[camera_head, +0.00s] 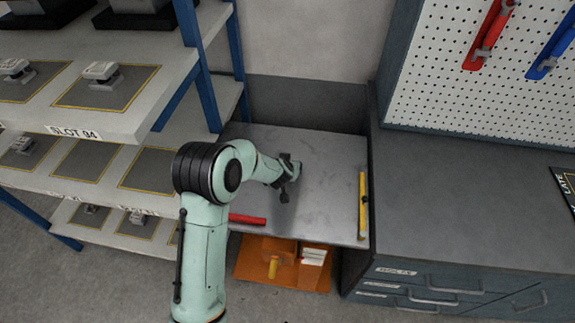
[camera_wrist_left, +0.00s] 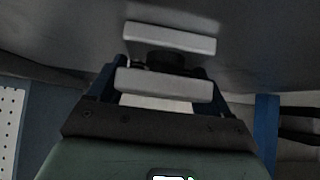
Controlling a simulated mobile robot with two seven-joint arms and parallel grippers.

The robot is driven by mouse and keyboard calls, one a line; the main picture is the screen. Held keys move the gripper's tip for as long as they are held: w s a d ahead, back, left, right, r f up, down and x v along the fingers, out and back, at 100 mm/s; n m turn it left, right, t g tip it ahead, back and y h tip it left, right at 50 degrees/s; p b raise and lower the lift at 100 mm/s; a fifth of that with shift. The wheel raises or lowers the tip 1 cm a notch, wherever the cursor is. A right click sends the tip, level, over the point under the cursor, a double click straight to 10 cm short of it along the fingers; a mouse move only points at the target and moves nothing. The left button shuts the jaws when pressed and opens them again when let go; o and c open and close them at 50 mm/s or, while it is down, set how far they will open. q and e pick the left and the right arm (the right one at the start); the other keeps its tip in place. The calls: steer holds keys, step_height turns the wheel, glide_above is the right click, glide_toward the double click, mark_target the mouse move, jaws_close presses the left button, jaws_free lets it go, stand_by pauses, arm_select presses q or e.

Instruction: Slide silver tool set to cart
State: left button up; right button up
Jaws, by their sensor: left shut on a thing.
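My left gripper (camera_head: 284,192) is above or at the grey metal worktop (camera_head: 325,165) between the shelf rack and the drawer cabinet. In the left wrist view, its two pale finger pads (camera_wrist_left: 166,61) are shut on a small dark thing (camera_wrist_left: 166,63), mostly hidden between them; I cannot tell what it is. Silver devices sit on grey mats on the rack, one (camera_head: 102,71) on the upper shelf by the SLOT 94 label and another (camera_head: 16,68) to its left. I cannot tell which thing is the silver tool set. My right gripper is not in view.
The blue-posted rack (camera_head: 210,85) stands left of the worktop, the grey drawer cabinet (camera_head: 470,225) right. A red bar (camera_head: 247,219) and a yellow bar (camera_head: 363,205) lie at the worktop's edges. An orange tray (camera_head: 250,262) is below. A pegboard (camera_head: 440,80) holds red and blue tools.

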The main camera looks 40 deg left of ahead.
arm_select(q)
steer(key=o, duration=1.3)
steer(key=shift+o, duration=0.2)
steer(key=p+v, duration=0.3)
steer(key=v, duration=1)
steer(key=shift+r, duration=0.15)
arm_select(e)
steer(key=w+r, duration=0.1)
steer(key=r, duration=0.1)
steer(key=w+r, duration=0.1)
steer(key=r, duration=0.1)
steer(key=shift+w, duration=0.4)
arm_select(q)
steer(key=shift+s, duration=0.1)
